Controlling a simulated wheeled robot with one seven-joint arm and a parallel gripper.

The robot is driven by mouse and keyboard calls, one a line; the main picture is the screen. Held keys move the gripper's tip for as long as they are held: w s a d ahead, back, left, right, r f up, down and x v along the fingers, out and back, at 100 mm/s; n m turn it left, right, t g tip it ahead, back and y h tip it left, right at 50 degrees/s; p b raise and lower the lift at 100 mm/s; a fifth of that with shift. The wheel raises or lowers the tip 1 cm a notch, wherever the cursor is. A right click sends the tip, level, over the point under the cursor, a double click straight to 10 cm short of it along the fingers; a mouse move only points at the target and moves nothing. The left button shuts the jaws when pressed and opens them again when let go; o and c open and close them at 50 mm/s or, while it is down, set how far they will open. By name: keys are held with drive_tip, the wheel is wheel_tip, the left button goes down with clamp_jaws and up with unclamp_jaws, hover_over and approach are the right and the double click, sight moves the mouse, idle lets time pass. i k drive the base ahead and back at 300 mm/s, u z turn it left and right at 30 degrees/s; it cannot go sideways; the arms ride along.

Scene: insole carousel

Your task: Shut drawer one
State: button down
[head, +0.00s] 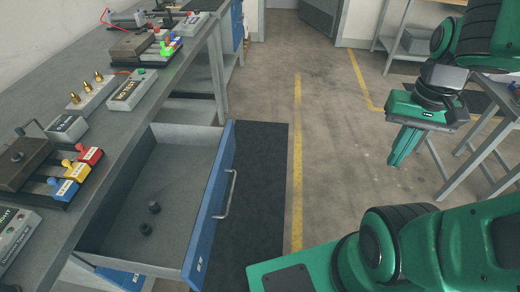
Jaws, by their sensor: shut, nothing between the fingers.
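An open drawer with a blue front (208,215) juts out from under the grey workbench on the left. Its front carries a metal bar handle (231,194) and a small white label too small to read. Two small dark parts (150,217) lie on the drawer's grey floor. My gripper (396,160) hangs at the right of the view, fingers together and pointing down, empty. It is well to the right of the drawer and touches nothing that I can see.
The grey workbench (95,150) holds several colored blocks, brass pegs and labeled boxes. A dark mat (262,180) lies beside the drawer. Yellow lines (298,150) mark the open floor between drawer and gripper. A table (490,130) stands at the right, near my arm.

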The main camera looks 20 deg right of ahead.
sight(187, 170)
drive_tip(key=z, duration=0.05)
drive_tip(key=k, duration=1.1)
drive_tip(key=u, duration=0.55)
drive_tip(key=i, duration=1)
drive_tip(key=z, duration=0.05)
